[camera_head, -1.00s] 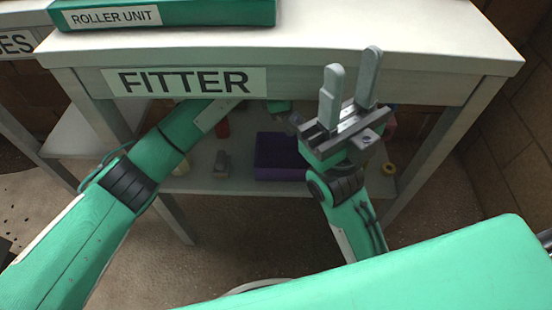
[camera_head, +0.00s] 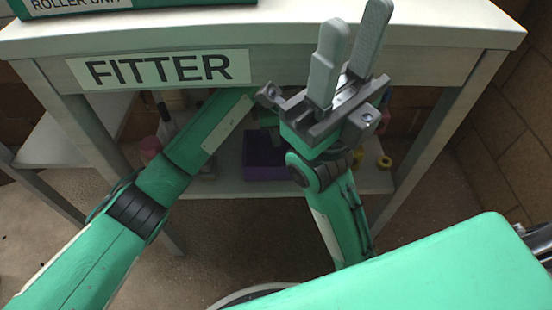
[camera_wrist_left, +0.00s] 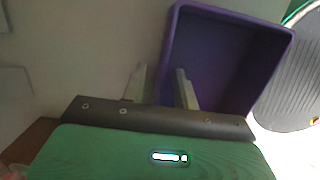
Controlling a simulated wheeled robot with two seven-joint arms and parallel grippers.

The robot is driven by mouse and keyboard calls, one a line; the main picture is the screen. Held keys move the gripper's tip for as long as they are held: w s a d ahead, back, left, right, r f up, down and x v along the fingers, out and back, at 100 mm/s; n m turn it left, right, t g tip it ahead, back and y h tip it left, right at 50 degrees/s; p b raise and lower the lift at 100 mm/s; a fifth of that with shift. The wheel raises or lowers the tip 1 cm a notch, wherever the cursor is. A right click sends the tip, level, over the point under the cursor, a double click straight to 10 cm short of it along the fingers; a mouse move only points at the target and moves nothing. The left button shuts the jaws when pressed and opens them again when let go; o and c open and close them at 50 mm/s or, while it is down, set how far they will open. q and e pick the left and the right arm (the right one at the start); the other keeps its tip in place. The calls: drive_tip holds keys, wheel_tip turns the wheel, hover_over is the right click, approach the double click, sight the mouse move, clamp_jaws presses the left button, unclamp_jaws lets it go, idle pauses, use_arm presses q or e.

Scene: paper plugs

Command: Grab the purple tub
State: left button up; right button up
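The purple tub (camera_head: 262,160) stands on the lower shelf under the table, partly hidden by my arms. In the left wrist view the tub (camera_wrist_left: 245,25) is close, with its open side facing the camera. My left gripper (camera_wrist_left: 161,70) is open there. Its two fingers are apart, one on each side of the tub's left wall in the picture; I cannot tell whether they touch it. In the head view, my left arm reaches under the tabletop and its fingers are hidden. My right gripper (camera_head: 357,22) is open and empty, fingers pointing up, in front of the table edge.
The tabletop (camera_head: 430,28) with its FITTER label (camera_head: 170,69) overhangs the lower shelf (camera_head: 345,183). A green box (camera_head: 140,4) lies on top. A brick wall is at right.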

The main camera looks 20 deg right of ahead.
use_arm(q)
drive_tip(key=shift+c, duration=0.2)
clamp_jaws()
drive_tip(key=shift+r, duration=0.15)
